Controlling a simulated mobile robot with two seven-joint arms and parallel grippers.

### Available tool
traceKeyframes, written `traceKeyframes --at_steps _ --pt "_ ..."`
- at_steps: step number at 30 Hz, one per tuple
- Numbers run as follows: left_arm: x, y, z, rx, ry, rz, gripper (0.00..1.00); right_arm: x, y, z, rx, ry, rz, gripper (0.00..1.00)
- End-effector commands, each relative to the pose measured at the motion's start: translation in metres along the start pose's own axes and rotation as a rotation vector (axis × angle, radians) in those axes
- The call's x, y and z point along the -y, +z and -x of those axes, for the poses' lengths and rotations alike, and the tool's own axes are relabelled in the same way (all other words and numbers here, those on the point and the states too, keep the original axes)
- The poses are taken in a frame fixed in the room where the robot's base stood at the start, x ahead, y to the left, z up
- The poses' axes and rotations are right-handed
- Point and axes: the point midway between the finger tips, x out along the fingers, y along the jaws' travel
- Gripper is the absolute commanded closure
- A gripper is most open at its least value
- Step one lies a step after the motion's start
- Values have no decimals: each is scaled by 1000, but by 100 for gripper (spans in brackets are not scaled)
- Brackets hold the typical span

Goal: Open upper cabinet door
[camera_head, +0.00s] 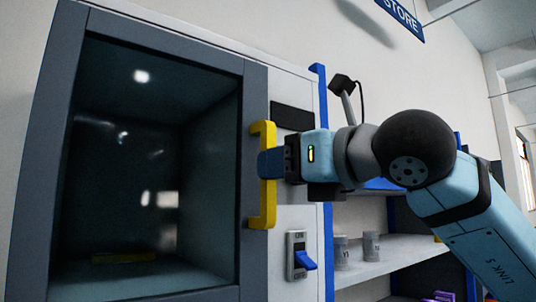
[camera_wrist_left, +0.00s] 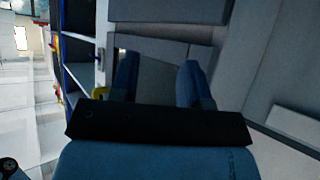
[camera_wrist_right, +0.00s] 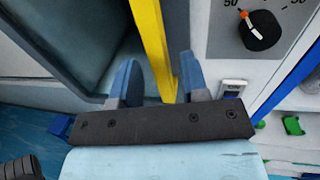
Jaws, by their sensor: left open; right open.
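The upper cabinet door (camera_head: 245,110) has a grey frame around a dark glass pane, and it looks shut in the head view. Its yellow bar handle (camera_head: 267,205) stands upright on the right edge of the frame. My right gripper (camera_head: 268,163) is at the middle of this handle, coming from the right. In the right wrist view the handle (camera_wrist_right: 148,30) runs down between the two blue fingers, which are open with gaps beside the bar. My left gripper (camera_wrist_left: 157,80) shows only in its own wrist view, open, with nothing seen between its fingers.
A switch with a blue lever (camera_head: 305,262) is on the panel below right of the handle. Shelves (camera_head: 385,258) with grey cups (camera_head: 371,245) stand to the right. A black dial (camera_wrist_right: 260,30) is beside the right fingers. Grey box-like surfaces (camera_wrist_left: 170,12) are close ahead of the left gripper.

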Motion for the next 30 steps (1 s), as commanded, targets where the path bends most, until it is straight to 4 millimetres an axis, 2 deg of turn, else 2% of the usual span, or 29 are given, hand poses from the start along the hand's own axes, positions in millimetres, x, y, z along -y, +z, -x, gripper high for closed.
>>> traceKeyframes --at_steps 3,6,17,22,30 --pt "2 -5 5 1 -6 1 57 0 2 -17 -1 1 -1 59" --pt "2 -6 6 3 -7 2 57 0 1 -24 -1 1 -1 59" --pt "0 -4 7 8 -5 5 57 0 -1 -29 -1 0 0 59" --pt "0 -4 7 8 -4 6 57 0 0 -29 -1 0 0 98" --pt "-1 -4 6 7 -3 6 57 0 -1 -29 0 0 -1 100"
